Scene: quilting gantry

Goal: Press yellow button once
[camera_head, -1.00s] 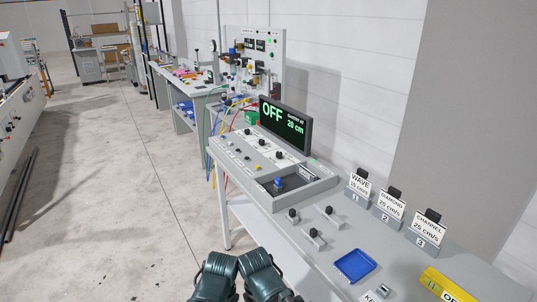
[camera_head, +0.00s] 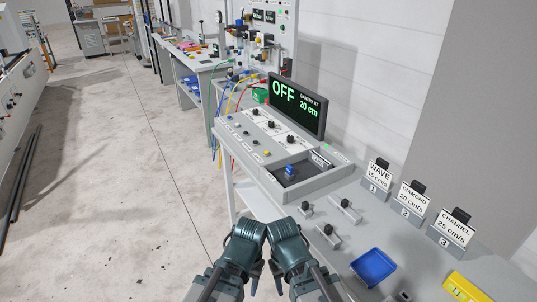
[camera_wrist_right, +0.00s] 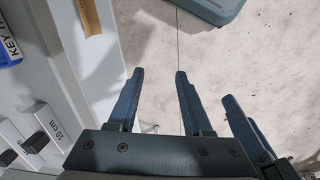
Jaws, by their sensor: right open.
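The yellow button (camera_head: 267,153) is a small round spot at the right end of a row of small buttons on the light grey control panel (camera_head: 240,152). A display (camera_head: 297,108) behind the panel reads OFF and 20 cm. My right gripper (camera_wrist_right: 158,73) is open and empty, pointing at bare floor in the right wrist view. My left gripper (camera_head: 255,277) is beside it at the bottom of the head view; its jaws are mostly hidden. Both grippers are in front of the table, apart from the button.
The panel also carries black knobs and a blue knob (camera_head: 290,171) in a dark recess. Small grey blocks (camera_head: 346,209), a blue tray (camera_head: 373,268), label stands (camera_head: 412,202) and a yellow block (camera_head: 468,288) are on the table to the right. Floor (camera_head: 130,200) on the left is open.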

